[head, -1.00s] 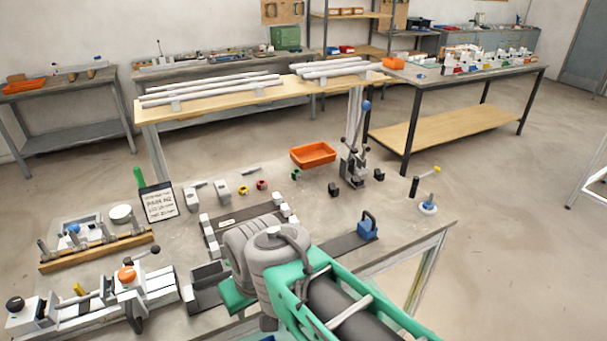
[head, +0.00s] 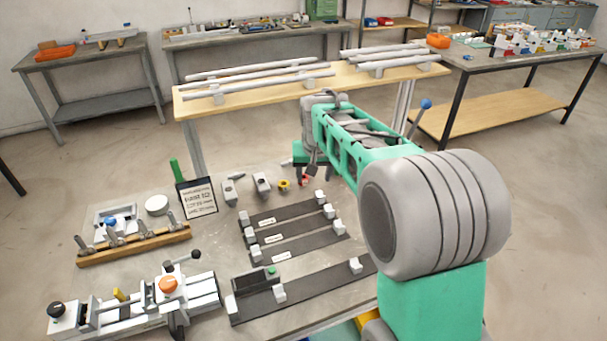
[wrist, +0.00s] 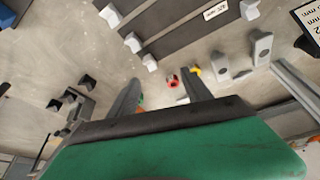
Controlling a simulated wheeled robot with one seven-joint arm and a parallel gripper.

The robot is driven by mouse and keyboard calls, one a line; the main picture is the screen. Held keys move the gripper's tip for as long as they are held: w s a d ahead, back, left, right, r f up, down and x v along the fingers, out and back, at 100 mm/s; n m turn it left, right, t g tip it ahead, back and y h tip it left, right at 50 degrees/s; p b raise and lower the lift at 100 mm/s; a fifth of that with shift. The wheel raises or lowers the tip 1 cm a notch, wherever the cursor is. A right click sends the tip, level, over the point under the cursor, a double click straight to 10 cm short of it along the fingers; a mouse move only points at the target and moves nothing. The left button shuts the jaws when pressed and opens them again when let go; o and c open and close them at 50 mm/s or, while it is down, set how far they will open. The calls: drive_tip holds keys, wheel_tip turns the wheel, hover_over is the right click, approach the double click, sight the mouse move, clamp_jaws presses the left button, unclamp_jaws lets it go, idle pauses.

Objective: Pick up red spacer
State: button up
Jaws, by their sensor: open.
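The red spacer (wrist: 173,82) is a small ring on the grey bench top. In the wrist view it lies between my gripper's two fingers, nearer the right one. In the head view the red spacer (head: 303,181) shows only in part, beside the dark fingers. My gripper (wrist: 160,79) is open and empty, pointing down over the bench; its height above the spacer is hard to judge. In the head view my gripper (head: 308,172) is partly hidden by my arm. A yellow spacer (wrist: 195,70) lies just beyond the right finger.
A green part (wrist: 141,99) shows beside the left finger, mostly hidden. Grey blocks (head: 262,184) stand left of the yellow spacer. Dark rails with white blocks (head: 290,228) lie nearer the front. A sign (head: 197,196) stands at the left. Dark holders (wrist: 70,98) sit beyond the left finger.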

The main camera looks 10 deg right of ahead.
drive_tip(key=w+f+p, duration=0.2)
drive_tip(key=w+f, duration=0.3)
drive_tip(key=w, duration=0.7)
drive_tip(key=shift+m, duration=0.4)
drive_tip(key=p+x, duration=0.1)
drive_tip(key=x, duration=0.3)
drive_tip(key=p+x, duration=0.1)
drive_tip(key=x, duration=0.3)
drive_tip(key=shift+s+a, duration=0.15)
drive_tip(key=shift+a, duration=0.1)
drive_tip(key=shift+c, duration=0.5)
clamp_jaws()
